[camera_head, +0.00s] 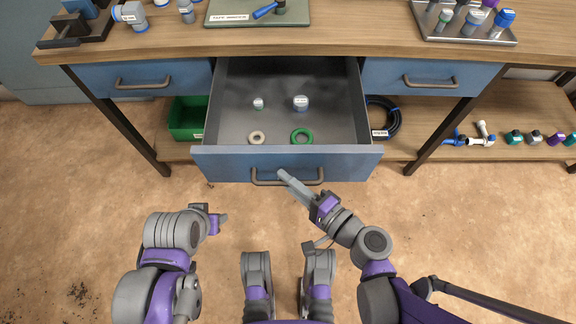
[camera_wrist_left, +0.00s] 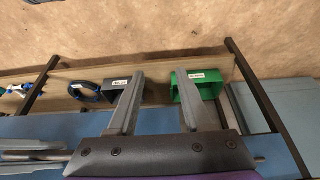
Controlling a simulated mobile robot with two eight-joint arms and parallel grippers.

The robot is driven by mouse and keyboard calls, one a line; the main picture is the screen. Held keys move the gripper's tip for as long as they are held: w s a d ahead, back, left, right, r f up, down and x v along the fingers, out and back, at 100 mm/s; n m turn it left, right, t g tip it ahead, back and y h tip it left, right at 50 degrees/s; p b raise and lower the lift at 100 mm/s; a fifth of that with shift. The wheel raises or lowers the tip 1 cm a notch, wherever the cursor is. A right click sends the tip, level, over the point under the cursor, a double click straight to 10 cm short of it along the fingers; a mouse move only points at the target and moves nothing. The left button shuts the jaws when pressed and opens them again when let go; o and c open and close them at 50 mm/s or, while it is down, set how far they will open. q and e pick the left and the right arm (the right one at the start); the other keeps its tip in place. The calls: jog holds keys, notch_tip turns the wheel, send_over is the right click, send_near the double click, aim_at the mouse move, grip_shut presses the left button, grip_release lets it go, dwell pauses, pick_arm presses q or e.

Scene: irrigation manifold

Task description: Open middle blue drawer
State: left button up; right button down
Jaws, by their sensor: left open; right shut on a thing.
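The middle blue drawer (camera_head: 226,162) is pulled well out from under the wooden bench in the head view. Its grey inside holds a white ring (camera_head: 257,137), a green ring (camera_head: 302,135) and two small capped fittings (camera_head: 300,103). The drawer's handle (camera_head: 262,178) is a dark bar on the front. My right gripper (camera_head: 284,177) is shut on this handle near its middle. My left gripper (camera_head: 222,219) is left of and in front of the drawer, clear of it. In the left wrist view its fingers (camera_wrist_left: 158,105) are spread with nothing between them.
Closed blue drawers with handles flank it at left (camera_head: 143,83) and right (camera_head: 431,81). A green bin (camera_head: 187,118), a black hose coil (camera_head: 384,117) and several fittings are on the lower shelf. Dark table legs stand either side. The floor in front is clear.

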jog(key=shift+s, duration=0.2)
jog(key=c, duration=0.8)
grip_release()
jog(key=shift+c, duration=0.2)
pick_arm(q)
jog(key=shift+s+d, duration=0.1)
